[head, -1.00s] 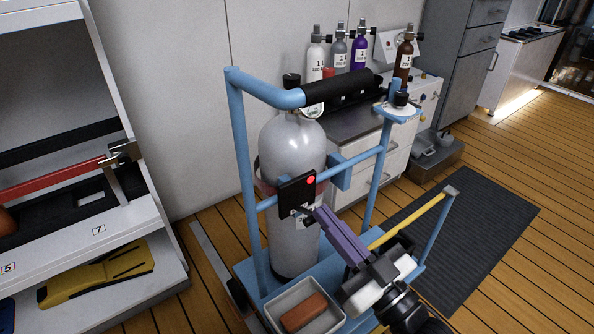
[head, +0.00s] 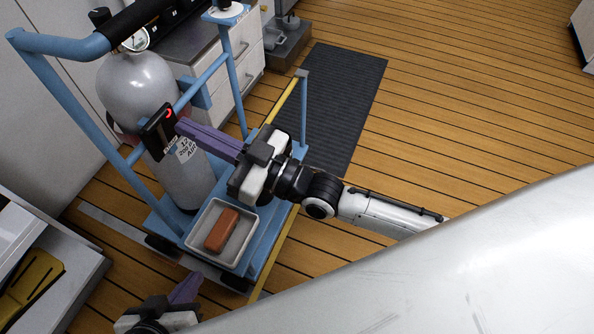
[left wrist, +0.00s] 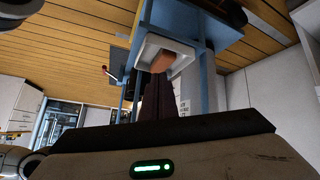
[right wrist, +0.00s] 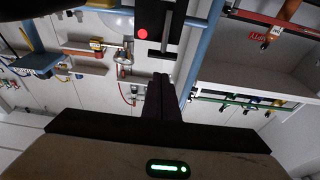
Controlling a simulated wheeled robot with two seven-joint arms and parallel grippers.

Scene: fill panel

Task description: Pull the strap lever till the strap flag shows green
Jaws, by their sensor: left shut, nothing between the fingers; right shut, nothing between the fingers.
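The strap box (head: 158,132) is a small black plate on the trolley's blue rail, in front of the grey gas cylinder (head: 138,82). Its round flag (head: 169,113) shows red, also in the right wrist view (right wrist: 142,34). A dark red strap (head: 113,127) shows at the cylinder's side. My right gripper (head: 181,126) is shut and empty, its purple fingertips close to the box's right edge; contact cannot be told. My left gripper (head: 194,279) is shut and empty, low in front of the trolley.
The blue trolley (head: 263,250) carries a white tray (head: 243,246) with a brown block (head: 221,230). A yellow bar (head: 285,101) runs along its side. A shelf unit (head: 80,262) stands at left. A dark mat (head: 335,95) and open wooden floor lie to the right.

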